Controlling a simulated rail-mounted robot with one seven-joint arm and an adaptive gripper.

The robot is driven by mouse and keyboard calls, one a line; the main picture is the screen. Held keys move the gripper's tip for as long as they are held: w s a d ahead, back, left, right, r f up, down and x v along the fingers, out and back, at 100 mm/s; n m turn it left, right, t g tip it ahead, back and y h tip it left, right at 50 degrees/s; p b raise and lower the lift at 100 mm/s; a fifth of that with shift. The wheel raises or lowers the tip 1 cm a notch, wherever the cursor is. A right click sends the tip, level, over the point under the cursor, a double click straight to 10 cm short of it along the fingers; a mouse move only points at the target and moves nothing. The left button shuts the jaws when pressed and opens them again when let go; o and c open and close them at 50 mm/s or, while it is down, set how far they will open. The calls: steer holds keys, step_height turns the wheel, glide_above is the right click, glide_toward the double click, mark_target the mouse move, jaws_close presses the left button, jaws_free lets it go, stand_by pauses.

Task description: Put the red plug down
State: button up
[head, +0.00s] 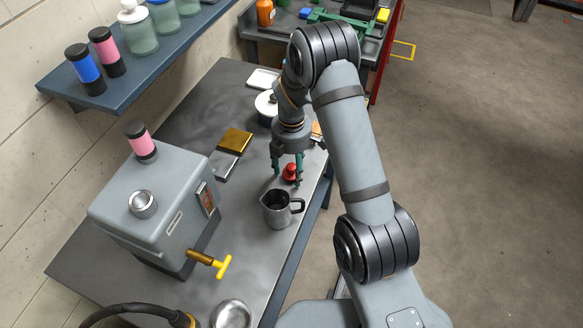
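The red plug (290,172) shows low between the two green fingers of my gripper (287,172), just behind a metal jug with a handle (276,210). The fingers are spread apart, one to the left of the plug and one close to its right side. I cannot tell whether both fingers touch the plug. I also cannot tell whether the plug rests on the grey workbench (190,112) or hangs just above it.
A grey machine box with a yellow T-handle (223,267) stands at the left. A brass block (235,140) and a grey plate (222,165) lie left of my gripper. A white-lidded pot (266,105) stands behind it. A metal bowl (231,314) is at the front.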

mark_target(292, 166)
steer(key=shift+o, duration=0.3)
steer(key=shift+r, duration=0.1)
steer(key=shift+r+p, duration=0.25)
steer(key=shift+p, duration=0.05)
step_height(292, 166, up, 12)
steer(key=shift+b, duration=0.45)
steer(key=shift+f, duration=0.15)
step_height(292, 166, down, 12)
steer(key=shift+f, duration=0.15)
step_height(292, 166, up, 2)
steer(key=shift+r, duration=0.6)
